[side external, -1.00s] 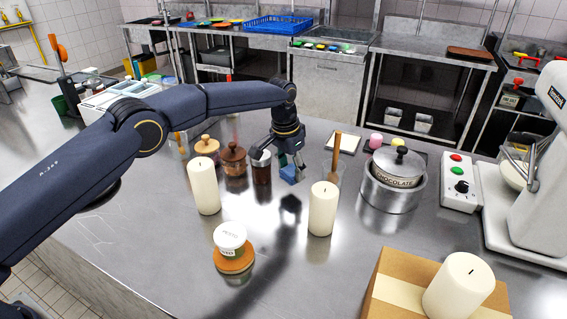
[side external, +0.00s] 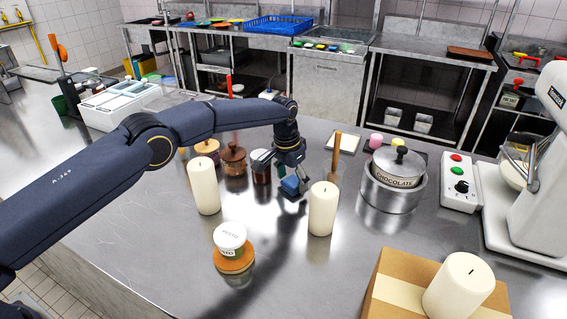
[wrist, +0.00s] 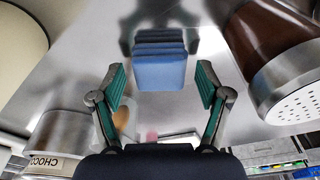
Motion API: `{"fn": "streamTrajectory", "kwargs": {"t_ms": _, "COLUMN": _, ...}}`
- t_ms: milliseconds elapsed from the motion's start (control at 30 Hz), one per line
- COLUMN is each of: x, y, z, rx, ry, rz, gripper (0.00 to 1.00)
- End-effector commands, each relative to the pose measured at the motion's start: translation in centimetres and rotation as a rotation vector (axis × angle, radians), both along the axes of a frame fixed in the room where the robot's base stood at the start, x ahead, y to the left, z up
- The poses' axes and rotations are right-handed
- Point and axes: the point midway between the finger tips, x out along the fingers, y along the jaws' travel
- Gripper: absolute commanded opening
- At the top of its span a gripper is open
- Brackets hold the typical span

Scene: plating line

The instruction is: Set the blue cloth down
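The blue cloth (side external: 290,186) is a small folded stack on the steel table, behind and left of the right-hand candle. In the wrist view the blue cloth (wrist: 160,73) lies just beyond the fingertips, centred between them, with a gap on each side. My gripper (side external: 284,172) is low over the cloth with its fingers spread. In the wrist view my gripper (wrist: 161,82) is open with nothing between its pads. The gripper partly hides the cloth's far side in the side view.
White candles (side external: 204,187) and (side external: 322,209) stand on either side in front. Brown-lidded jars (side external: 233,160) are close left of the gripper. A chocolate pot (side external: 395,180) stands right, and a pesto tub (side external: 230,238) in front. Bare steel lies between the candles.

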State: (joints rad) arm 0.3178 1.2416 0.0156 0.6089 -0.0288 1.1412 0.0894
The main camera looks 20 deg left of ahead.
Motion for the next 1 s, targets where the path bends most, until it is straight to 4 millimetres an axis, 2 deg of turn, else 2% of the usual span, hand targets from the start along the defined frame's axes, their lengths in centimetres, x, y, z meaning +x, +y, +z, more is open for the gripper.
{"fn": "streamTrajectory", "kwargs": {"t_ms": 267, "x": 0.0, "y": 0.0, "z": 0.1, "rx": 0.0, "ry": -0.001, "rz": 0.0, "gripper": 0.78}}
{"fn": "streamTrajectory", "kwargs": {"t_ms": 367, "x": 0.0, "y": 0.0, "z": 0.7, "rx": -0.001, "ry": -0.002, "rz": 0.0, "gripper": 0.78}}
{"fn": "streamTrajectory", "kwargs": {"t_ms": 467, "x": -0.2, "y": 0.1, "z": 2.3, "rx": -0.002, "ry": -0.004, "rz": 0.0, "gripper": 0.78}}
{"fn": "streamTrajectory", "kwargs": {"t_ms": 800, "x": -1.3, "y": 0.5, "z": 9.6, "rx": 0.0, "ry": -0.003, "rz": 0.0, "gripper": 0.78}}
{"fn": "streamTrajectory", "kwargs": {"t_ms": 1000, "x": -1.6, "y": 0.7, "z": 12.0, "rx": 0.0, "ry": -0.002, "rz": 0.001, "gripper": 0.78}}
